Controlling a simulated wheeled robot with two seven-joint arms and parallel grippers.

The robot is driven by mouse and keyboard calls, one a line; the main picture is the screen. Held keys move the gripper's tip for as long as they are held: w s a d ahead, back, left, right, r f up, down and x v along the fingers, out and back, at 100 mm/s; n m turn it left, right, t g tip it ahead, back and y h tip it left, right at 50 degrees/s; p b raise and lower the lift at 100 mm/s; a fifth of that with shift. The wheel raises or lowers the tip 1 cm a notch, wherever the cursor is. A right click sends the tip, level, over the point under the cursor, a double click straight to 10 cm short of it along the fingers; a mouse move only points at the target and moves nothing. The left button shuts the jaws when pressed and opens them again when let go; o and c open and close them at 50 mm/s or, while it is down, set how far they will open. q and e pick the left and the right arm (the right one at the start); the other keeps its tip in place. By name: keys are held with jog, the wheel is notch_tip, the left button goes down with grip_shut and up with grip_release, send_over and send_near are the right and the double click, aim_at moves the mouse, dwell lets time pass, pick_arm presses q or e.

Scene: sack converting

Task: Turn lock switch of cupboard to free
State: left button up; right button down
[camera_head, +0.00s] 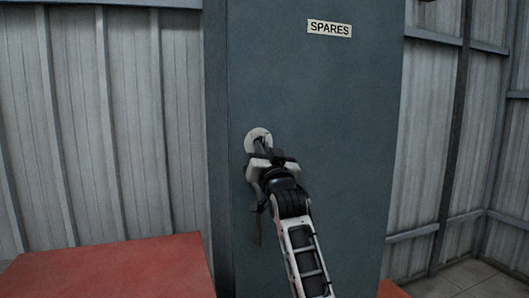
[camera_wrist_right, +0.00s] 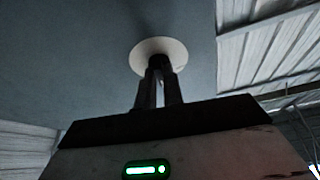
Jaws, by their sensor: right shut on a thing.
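The cupboard (camera_head: 310,100) is tall and blue-grey, with a "SPARES" label (camera_head: 329,28) near its top. The lock switch has a pale round plate (camera_head: 257,135) on the left part of the cupboard front. The plate also shows in the right wrist view (camera_wrist_right: 158,50). My right gripper (camera_head: 262,150) is at the plate, with its fingers shut on the switch's knob at the plate's centre. The fingers (camera_wrist_right: 158,78) hide most of the knob, so I cannot tell which way it is turned. My left gripper is not in view.
A red surface (camera_head: 110,270) stands at the lower left, beside the cupboard. A small orange-red piece (camera_head: 392,289) shows at the lower right. Corrugated metal walls (camera_head: 100,110) stand on both sides. Bare floor (camera_head: 470,280) shows at the far right.

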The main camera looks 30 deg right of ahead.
jog(key=shift+w+a+r+m+g+h+p, duration=0.1)
jog(key=shift+m+g+h+p, duration=0.45)
jog(key=shift+m, duration=0.9)
jog(key=shift+s+a+r+m+g+h+p, duration=0.1)
jog(key=shift+m+g+h+p, duration=0.55)
jog(key=shift+m, duration=0.85)
jog(key=shift+w+a+r+m+g+h+p, duration=0.15)
jog(key=shift+m+h+p, duration=0.25)
jog(key=shift+m+p, duration=0.75)
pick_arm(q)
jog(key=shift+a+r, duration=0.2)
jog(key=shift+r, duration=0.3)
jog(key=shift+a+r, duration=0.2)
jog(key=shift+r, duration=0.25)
pick_arm(e)
jog(key=shift+f+m, duration=0.1)
jog(key=shift+m, duration=0.4)
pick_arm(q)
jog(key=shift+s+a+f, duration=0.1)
pick_arm(e)
jog(key=shift+d, duration=0.1)
jog(key=c, duration=1.5)
grip_release()
jog(key=shift+g, duration=0.25)
